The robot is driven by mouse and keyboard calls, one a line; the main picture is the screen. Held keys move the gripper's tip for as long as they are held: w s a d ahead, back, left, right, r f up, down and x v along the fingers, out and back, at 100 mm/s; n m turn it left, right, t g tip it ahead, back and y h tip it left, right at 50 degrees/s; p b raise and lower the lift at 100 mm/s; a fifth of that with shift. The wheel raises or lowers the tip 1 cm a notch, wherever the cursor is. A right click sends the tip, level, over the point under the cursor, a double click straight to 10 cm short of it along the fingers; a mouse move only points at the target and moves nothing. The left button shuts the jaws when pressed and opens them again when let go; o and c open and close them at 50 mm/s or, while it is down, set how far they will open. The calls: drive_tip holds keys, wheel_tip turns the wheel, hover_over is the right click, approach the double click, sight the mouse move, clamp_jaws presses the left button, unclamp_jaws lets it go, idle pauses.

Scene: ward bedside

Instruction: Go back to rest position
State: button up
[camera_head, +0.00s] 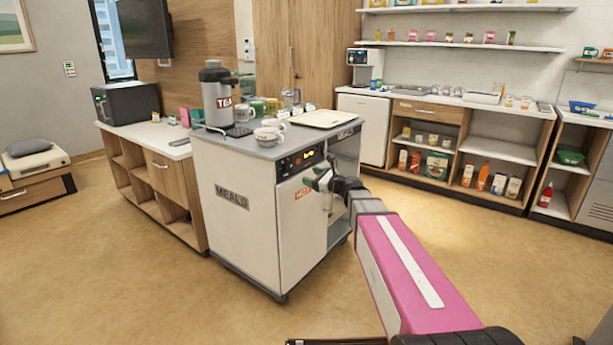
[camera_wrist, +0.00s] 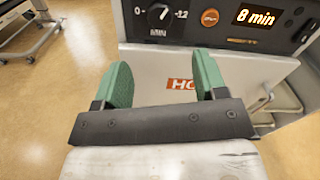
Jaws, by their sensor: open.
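My gripper (camera_head: 322,181) is at the end of my outstretched pink and grey arm, in front of the meal cart (camera_head: 232,225). In the wrist view, the two green fingers of my gripper (camera_wrist: 163,82) are apart with nothing between them. Past them are the cart's white door (camera_wrist: 150,75) with a red "HO" label and the control panel (camera_wrist: 215,18). The panel has a dial, an orange button and a display reading "8 min". I cannot tell whether the fingers touch the cart.
The cart top carries a tea urn (camera_head: 217,95), cups (camera_head: 268,135) and a cream tray (camera_head: 322,119). A wooden cabinet (camera_head: 165,180) stands left of the cart. Stocked shelves (camera_head: 430,155) line the back right. Open floor (camera_head: 470,240) lies right of the cart.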

idle(0.3)
drive_tip(key=s+d+f+n+g+h, duration=0.2)
drive_tip(key=s+f+n+g+h, duration=0.15)
drive_tip(key=s+f+n, duration=0.45)
drive_tip(key=s+d+f+n+g+h, duration=0.25)
drive_tip(key=s+f+n+g, duration=0.2)
drive_tip(key=s+f, duration=0.35)
drive_tip(key=s+d+f+n+g+h, duration=0.3)
drive_tip(key=s+d+f+n+h, duration=0.5)
drive_tip(key=s+d+f+n, duration=0.1)
drive_tip(key=shift+s+d+n, duration=0.55)
drive_tip(key=shift+s+d, duration=0.25)
drive_tip(key=shift+s, duration=0.35)
drive_tip(key=shift+f, duration=0.1)
